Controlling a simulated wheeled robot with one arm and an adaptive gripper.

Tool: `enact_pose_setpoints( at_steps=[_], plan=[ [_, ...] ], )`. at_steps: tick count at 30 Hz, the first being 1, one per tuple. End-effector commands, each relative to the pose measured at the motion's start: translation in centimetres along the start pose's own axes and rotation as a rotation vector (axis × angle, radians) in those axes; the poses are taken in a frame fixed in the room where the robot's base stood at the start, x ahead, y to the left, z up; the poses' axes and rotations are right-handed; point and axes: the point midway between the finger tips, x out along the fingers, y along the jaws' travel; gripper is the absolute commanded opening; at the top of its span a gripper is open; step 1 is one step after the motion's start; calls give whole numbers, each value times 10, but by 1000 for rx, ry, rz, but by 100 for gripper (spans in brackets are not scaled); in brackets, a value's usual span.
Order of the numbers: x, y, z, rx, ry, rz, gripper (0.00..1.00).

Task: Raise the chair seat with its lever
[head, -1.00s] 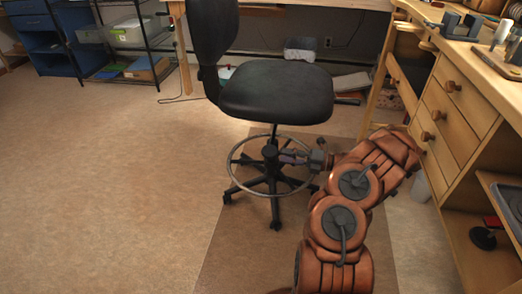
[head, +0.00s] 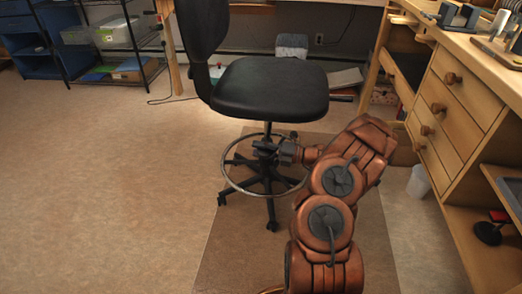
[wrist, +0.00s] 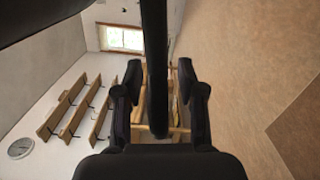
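The black office chair stands with its seat (head: 270,87) level, on a column with a foot ring (head: 229,180) and a dark wheeled base. My gripper (head: 277,151) is below the seat, beside or in front of the column, at the end of my copper arm. In the wrist view my gripper (wrist: 160,75) is open, one finger on each side of a dark bar (wrist: 154,60). The bar looks like the lever; a small gap shows beside it, at least on the right. The seat's dark edge shows at the upper left (wrist: 35,15). The lever is hard to make out in the head view.
A wooden workbench with drawers (head: 450,110) stands at the right, close to my arm. A blue cabinet (head: 25,45) and a rack with bins (head: 110,35) stand at the back left. The floor at the left is clear.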

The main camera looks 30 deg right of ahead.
Motion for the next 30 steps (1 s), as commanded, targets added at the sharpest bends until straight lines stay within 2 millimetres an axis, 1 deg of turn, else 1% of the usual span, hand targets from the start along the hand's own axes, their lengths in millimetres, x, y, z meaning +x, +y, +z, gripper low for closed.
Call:
enact_pose_setpoints(
  at_steps=[5, 15, 17, 30],
  plan=[
    [0, 0, 0, 0, 0, 0, 39],
    [0, 0, 0, -1, 0, 0, 5],
    [-1, 0, 0, -1, -1, 0, 0],
    [-1, 0, 1, 0, -2, 0, 0]
  ],
)
